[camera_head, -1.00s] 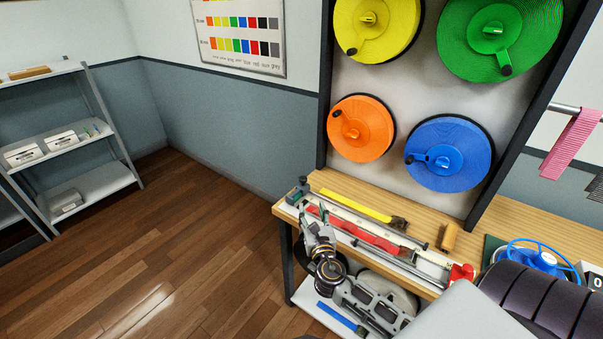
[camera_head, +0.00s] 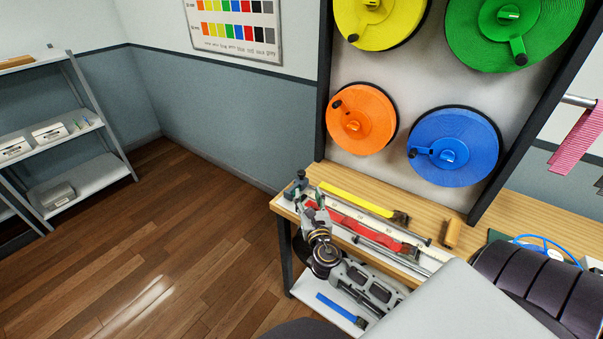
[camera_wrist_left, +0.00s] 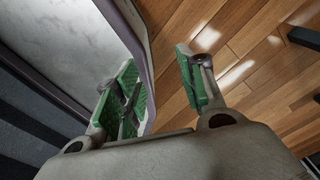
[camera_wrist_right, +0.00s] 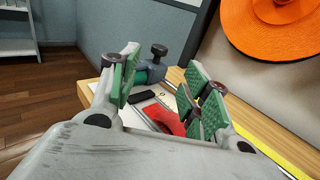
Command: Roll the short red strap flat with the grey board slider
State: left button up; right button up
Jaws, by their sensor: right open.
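The short red strap (camera_head: 368,228) lies wavy along the white board (camera_head: 430,263) on the bench. In the right wrist view its near red end (camera_wrist_right: 166,116) shows between my fingers. A grey block with a dark knob, apparently the grey board slider (camera_head: 297,187), sits at the board's left end. It also shows in the right wrist view (camera_wrist_right: 148,72), just beyond my fingertips. My right gripper (camera_head: 313,199) is open and empty above the left end of the board, close to the slider. My left gripper (camera_wrist_left: 160,75) is open and empty, away from the bench.
A yellow strap (camera_head: 355,200) lies behind the board, with a wooden block (camera_head: 452,233) to the right. A blue strap (camera_head: 336,306) lies on the lower shelf. Coloured reels hang above, including an orange one (camera_head: 382,120). The floor to the left is clear.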

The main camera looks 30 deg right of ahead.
aim_at(302, 175)
jog(key=shift+w+d, duration=0.2)
jog(key=shift+w, duration=0.35)
jog(key=shift+x, duration=1.8)
jog(key=shift+p+x, duration=0.3)
jog(key=shift+x, duration=1.15)
jog(key=shift+w+d, duration=0.2)
jog(key=shift+w, duration=0.15)
jog(key=shift+x, duration=2)
jog(key=shift+w+d, duration=0.15)
jog(key=shift+w, duration=0.2)
pick_arm(q)
jog(key=shift+w+d+r, duration=0.5)
jog(key=shift+w+d, duration=0.05)
jog(key=shift+w, duration=0.05)
jog(key=shift+s, duration=0.1)
